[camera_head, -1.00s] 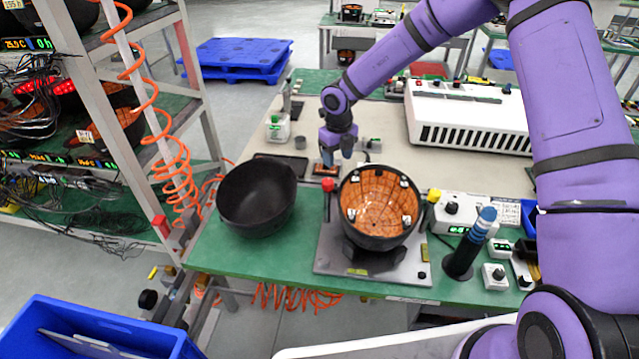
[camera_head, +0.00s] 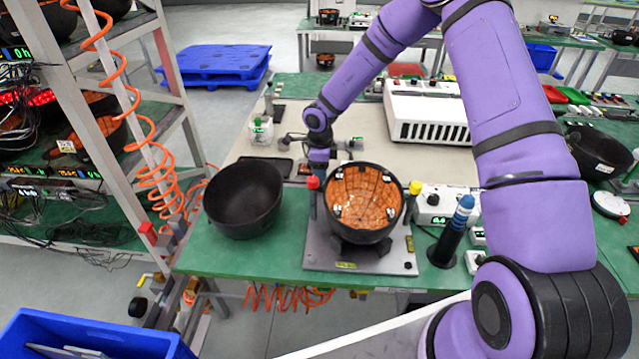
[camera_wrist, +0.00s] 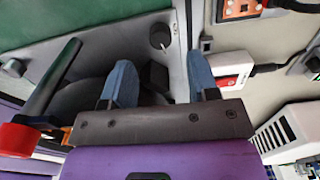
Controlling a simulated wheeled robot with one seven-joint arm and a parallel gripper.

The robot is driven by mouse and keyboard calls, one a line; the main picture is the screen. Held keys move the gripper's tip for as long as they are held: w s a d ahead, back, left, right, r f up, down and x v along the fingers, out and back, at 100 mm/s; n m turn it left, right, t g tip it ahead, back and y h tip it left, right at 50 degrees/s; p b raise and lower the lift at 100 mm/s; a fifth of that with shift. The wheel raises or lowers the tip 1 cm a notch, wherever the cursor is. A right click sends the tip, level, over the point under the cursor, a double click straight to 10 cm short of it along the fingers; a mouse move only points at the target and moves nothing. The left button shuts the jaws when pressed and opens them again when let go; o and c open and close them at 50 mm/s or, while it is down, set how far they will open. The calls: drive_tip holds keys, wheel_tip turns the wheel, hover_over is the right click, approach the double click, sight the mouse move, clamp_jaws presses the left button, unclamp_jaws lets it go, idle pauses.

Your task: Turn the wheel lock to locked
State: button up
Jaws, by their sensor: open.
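I cannot tell for sure which part is the wheel lock. In the head view, a small yellow lever (camera_head: 153,279) and a black wheel-like part (camera_head: 137,310) sit low at the rack's front corner. My gripper (camera_head: 318,167) is far from them, above the bench just behind a red-topped lever (camera_head: 313,183) on the grey fixture plate (camera_head: 322,256). In the wrist view, my gripper (camera_wrist: 162,85) is open, with nothing between its two blue-grey fingers. The red-capped lever (camera_wrist: 18,139) is at left, and a dark round knob (camera_wrist: 160,36) lies beyond the fingers.
An orange-lined bowl (camera_head: 364,197) sits on the fixture, with a yellow-topped lever (camera_head: 414,187) at its right. A black bowl (camera_head: 243,197) stands to its left. A blue bin (camera_head: 90,335) and orange coiled hose (camera_head: 152,184) are at left. Grey floor at lower left is partly clear.

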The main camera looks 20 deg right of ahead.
sight(321, 185)
drive_tip(key=shift+f, duration=2.8)
